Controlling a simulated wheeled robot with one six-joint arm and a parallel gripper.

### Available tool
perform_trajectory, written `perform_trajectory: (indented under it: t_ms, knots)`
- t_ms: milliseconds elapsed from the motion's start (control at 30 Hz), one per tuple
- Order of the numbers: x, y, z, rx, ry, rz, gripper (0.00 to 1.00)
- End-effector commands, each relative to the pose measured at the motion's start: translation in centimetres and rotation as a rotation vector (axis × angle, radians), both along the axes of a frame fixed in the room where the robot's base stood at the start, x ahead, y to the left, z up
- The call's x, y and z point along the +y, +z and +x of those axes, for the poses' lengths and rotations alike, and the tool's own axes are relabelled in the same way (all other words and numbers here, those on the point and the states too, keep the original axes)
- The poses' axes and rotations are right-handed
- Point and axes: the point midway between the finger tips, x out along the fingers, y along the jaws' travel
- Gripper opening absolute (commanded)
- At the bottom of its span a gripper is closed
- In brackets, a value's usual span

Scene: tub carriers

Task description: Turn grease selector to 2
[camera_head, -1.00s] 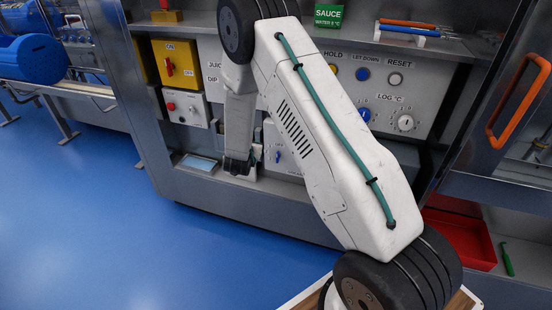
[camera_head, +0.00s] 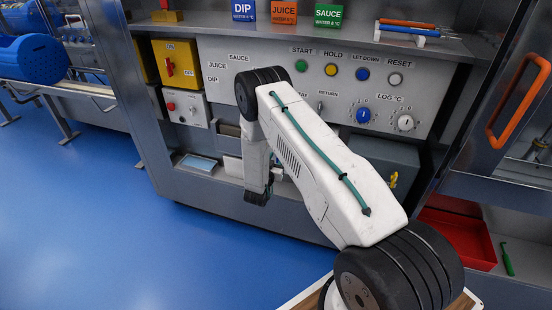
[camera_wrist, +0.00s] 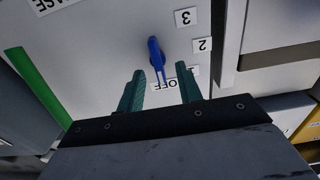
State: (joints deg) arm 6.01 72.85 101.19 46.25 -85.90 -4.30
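The grease selector is a blue lever knob (camera_wrist: 155,55) on a grey panel in the wrist view. Its narrow end lies toward the OFF label (camera_wrist: 163,84). The 2 label (camera_wrist: 202,45) and 3 label (camera_wrist: 185,17) are to its right; another label between 2 and OFF is partly covered by a finger. My gripper (camera_wrist: 161,70) is open, with two green fingers below the knob, one on each side of its lower end. Whether they touch it I cannot tell. In the head view my gripper (camera_head: 258,194) is low by the panel, and my arm hides the selector.
A panel above holds START, HOLD, LET DOWN and RESET buttons and a blue knob (camera_head: 363,115). A yellow switch box (camera_head: 177,63) is at the left. In the wrist view a green strip (camera_wrist: 38,90) is at left and a raised grey edge (camera_wrist: 229,45) at right.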

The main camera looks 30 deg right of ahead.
Motion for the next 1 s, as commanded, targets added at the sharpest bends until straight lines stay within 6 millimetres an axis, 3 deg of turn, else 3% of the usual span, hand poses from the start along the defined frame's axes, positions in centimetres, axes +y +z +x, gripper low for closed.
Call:
perform_trajectory:
  t_ms: [367,500,533,1000]
  knots:
    - [-0.73,0.0,0.59,0.0,0.001,0.0,0.35]
    - [-0.7,0.0,0.6,0.0,0.001,0.0,0.02]
    - [-0.7,0.0,0.6,0.0,0.001,0.0,0.0]
    - [-0.68,-0.04,0.57,0.028,0.0,-0.021,0.0]
